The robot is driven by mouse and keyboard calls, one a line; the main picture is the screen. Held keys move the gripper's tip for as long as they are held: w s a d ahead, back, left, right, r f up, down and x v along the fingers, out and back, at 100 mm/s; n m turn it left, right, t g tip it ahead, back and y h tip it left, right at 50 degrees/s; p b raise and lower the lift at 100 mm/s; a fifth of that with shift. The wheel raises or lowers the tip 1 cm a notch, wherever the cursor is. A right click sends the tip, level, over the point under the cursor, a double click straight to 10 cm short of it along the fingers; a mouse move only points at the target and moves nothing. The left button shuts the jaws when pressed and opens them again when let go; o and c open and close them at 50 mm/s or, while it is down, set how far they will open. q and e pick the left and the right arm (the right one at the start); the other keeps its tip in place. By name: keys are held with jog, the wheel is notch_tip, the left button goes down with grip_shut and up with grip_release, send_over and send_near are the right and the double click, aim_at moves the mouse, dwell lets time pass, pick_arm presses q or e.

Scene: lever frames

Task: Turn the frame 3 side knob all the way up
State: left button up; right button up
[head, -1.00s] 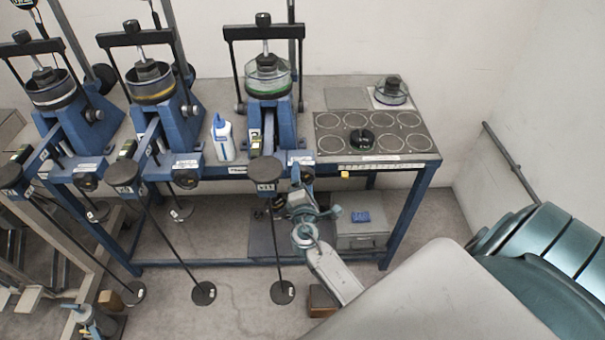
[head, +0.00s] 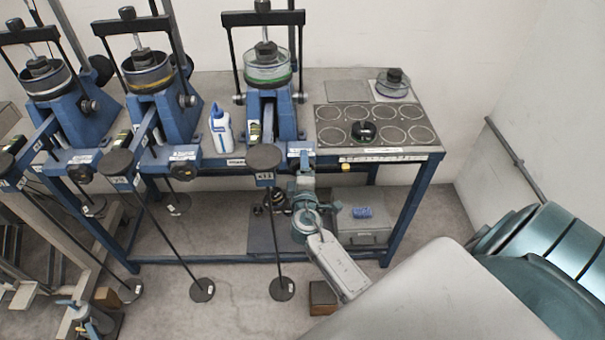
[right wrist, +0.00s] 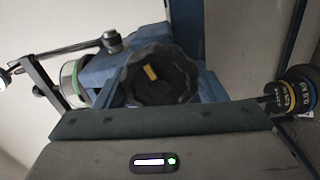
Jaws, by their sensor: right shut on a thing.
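Frame 3 (head: 283,121) is the rightmost blue lever frame, with a green-ringed cell (head: 267,72) on top. Its side knob (right wrist: 160,72) is black and lobed with a yellow mark, and shows in the right wrist view just beyond my gripper's edge. In the head view the knob is hidden behind my right gripper (head: 302,178), which is at the frame's front right below the white label. My right gripper is shut on the knob; its fingertips are hard to make out. The yellow mark tilts slightly from upright in the wrist view. My left gripper is not in view.
Two similar frames stand to the left, with dark knobs (head: 186,171) on their fronts. A hanger (head: 264,158) is close left of my gripper. A white bottle (head: 221,128) stands on the bench. Weights (right wrist: 294,92) show at right in the wrist view. Floor at right is clear.

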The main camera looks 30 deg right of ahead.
jog(key=o, duration=1.3)
jog(key=shift+m, duration=0.5)
jog(key=shift+c, duration=0.2)
jog(key=shift+o, duration=0.2)
jog(key=shift+w+d, duration=0.1)
jog(key=shift+d, duration=0.05)
jog(key=b+v, duration=0.1)
jog(key=v, duration=0.5)
